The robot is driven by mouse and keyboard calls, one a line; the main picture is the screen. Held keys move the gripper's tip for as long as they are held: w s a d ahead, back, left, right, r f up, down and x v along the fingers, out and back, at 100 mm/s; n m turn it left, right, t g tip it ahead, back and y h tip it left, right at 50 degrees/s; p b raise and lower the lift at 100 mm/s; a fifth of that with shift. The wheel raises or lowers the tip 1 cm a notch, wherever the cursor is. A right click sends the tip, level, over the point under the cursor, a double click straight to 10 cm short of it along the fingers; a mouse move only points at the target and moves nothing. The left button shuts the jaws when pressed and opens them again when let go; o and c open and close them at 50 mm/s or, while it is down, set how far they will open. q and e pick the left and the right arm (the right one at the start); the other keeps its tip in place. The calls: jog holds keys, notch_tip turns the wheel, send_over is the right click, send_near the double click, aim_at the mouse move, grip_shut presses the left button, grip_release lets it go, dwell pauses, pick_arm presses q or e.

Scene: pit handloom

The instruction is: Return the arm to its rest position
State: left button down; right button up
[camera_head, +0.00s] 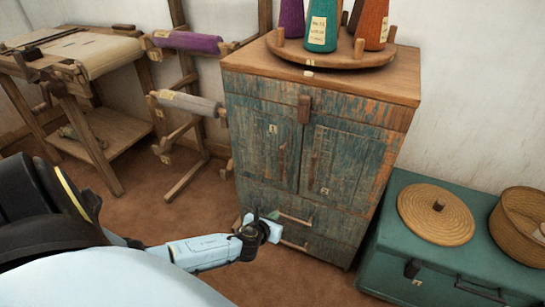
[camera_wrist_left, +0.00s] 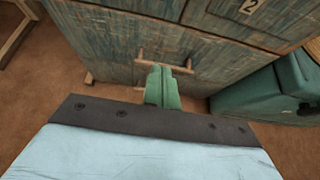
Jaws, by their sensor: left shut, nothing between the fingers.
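My left gripper (camera_head: 268,222) is in front of the lower drawers of a worn teal wooden cabinet (camera_head: 302,150). In the left wrist view its green fingers (camera_wrist_left: 163,88) are together with nothing between them. They overlap a wooden drawer handle (camera_wrist_left: 165,62) in that picture; I cannot tell whether they touch it. The cabinet's doors and drawers look closed. My left arm (camera_head: 205,252) comes in from the lower left and reaches forward. My right gripper is in neither view.
A round wooden tray (camera_head: 330,54) with several coloured cones tops the cabinet. A teal chest (camera_head: 400,255) with a woven lid (camera_head: 436,214) and basket (camera_head: 522,226) stands at right. A rack with cloth rolls (camera_head: 188,103) and a loom (camera_head: 85,55) stand left. Brown floor lies between.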

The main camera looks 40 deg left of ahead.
pick_arm(q)
jog(key=shift+s+r, duration=0.2)
jog(key=shift+s, duration=0.1)
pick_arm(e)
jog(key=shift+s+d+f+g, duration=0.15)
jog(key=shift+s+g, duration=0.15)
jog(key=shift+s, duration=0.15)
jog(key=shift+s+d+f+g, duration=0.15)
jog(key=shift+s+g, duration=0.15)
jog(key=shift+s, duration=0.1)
